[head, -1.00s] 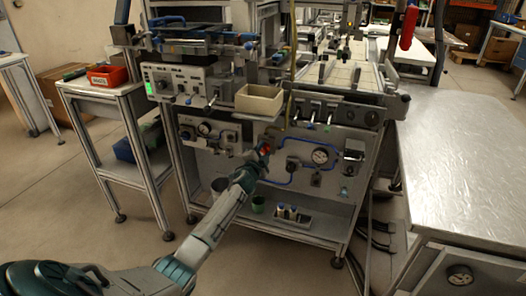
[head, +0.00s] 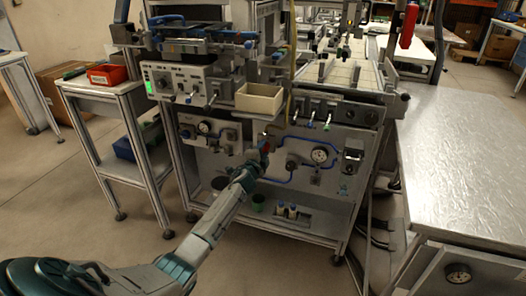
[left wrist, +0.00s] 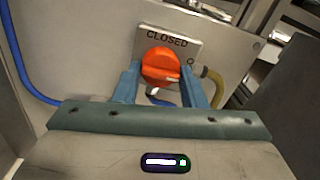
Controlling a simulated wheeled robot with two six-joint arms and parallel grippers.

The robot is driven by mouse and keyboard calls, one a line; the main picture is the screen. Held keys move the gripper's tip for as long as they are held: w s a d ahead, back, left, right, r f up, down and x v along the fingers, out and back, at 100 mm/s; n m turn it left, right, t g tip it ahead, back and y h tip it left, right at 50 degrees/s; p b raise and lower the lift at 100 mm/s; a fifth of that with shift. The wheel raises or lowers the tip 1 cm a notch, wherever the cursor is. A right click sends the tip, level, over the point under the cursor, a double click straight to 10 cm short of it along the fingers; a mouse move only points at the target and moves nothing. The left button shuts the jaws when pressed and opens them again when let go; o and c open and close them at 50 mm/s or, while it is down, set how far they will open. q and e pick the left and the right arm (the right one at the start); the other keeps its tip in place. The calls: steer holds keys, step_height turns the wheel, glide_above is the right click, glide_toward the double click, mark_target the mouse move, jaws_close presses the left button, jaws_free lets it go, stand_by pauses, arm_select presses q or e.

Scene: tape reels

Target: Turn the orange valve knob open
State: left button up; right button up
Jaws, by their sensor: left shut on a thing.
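The orange valve knob (left wrist: 161,66) is in the middle of the left wrist view, in front of a plate marked CLOSED (left wrist: 168,41). My left gripper (left wrist: 160,78) has one blue-grey finger on each side of the knob and is shut on it. In the head view my left gripper (head: 258,160) reaches the machine's lower front panel, and only a little of the knob's orange-red shows at its tip. My right gripper is not in view.
A blue hose (left wrist: 24,68) runs down the left of the wrist view, and a yellowish hose (left wrist: 215,88) is right of the knob. In the head view a beige bin (head: 259,98) sits above the gripper, and a gauge (head: 319,155) is to its right. A metal table (head: 455,150) stands at the right.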

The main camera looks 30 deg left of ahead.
arm_select(q)
steer(key=o, duration=0.9)
steer(key=shift+f, duration=0.1)
steer(key=shift+o, duration=0.4)
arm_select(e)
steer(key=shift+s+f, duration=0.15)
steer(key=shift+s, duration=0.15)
arm_select(q)
steer(key=shift+s, duration=0.1)
steer(key=v, duration=0.2)
steer(key=shift+s+d+p, duration=0.15)
steer(key=shift+s+p, duration=0.2)
steer(key=shift+p, duration=0.05)
steer(key=v, duration=0.8)
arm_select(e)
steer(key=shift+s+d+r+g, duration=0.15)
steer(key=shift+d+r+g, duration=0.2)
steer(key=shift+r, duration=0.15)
arm_select(q)
steer(key=shift+w, duration=0.1)
